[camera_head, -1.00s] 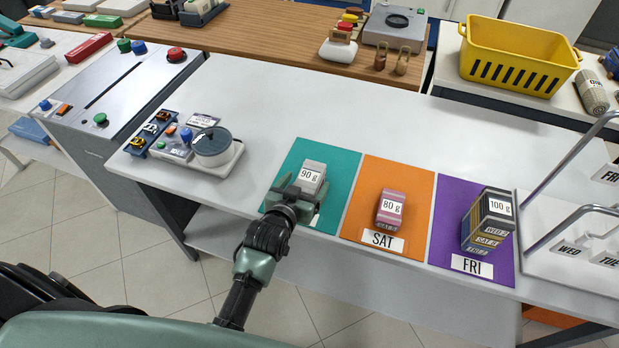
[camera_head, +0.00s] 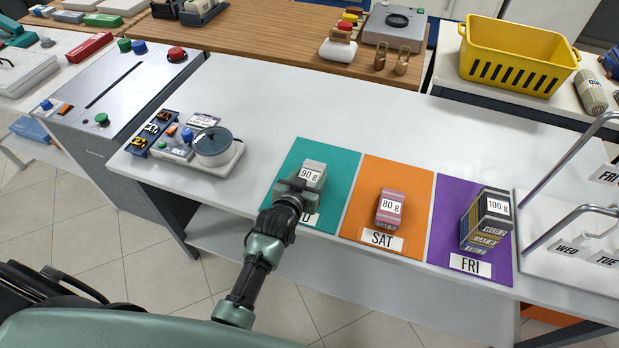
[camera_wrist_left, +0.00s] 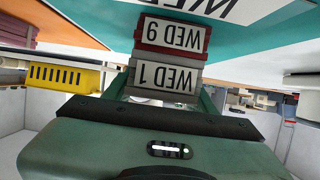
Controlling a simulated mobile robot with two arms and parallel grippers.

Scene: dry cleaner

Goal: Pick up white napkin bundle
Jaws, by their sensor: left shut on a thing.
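The white napkin bundle (camera_head: 314,166), a pale block labelled 90 g, is above the teal mat (camera_head: 340,185). In the left wrist view its front label reads WED 1 (camera_wrist_left: 164,76), upside down. A dark red bundle labelled WED 9 (camera_wrist_left: 172,36) is against it on the mat side. My left gripper (camera_head: 297,185) is at the near side of the white bundle, shut on it, with green fingers on both sides in the wrist view. The gripper hides part of the stack in the head view. My right gripper is out of view.
A pink 80 g bundle (camera_head: 390,207) sits on the orange SAT mat (camera_head: 365,190). A 100 g stack (camera_head: 487,220) stands on the purple FRI mat (camera_head: 450,200). A scale (camera_head: 213,147) is to the left. White tabletop (camera_head: 300,110) behind the mats is clear.

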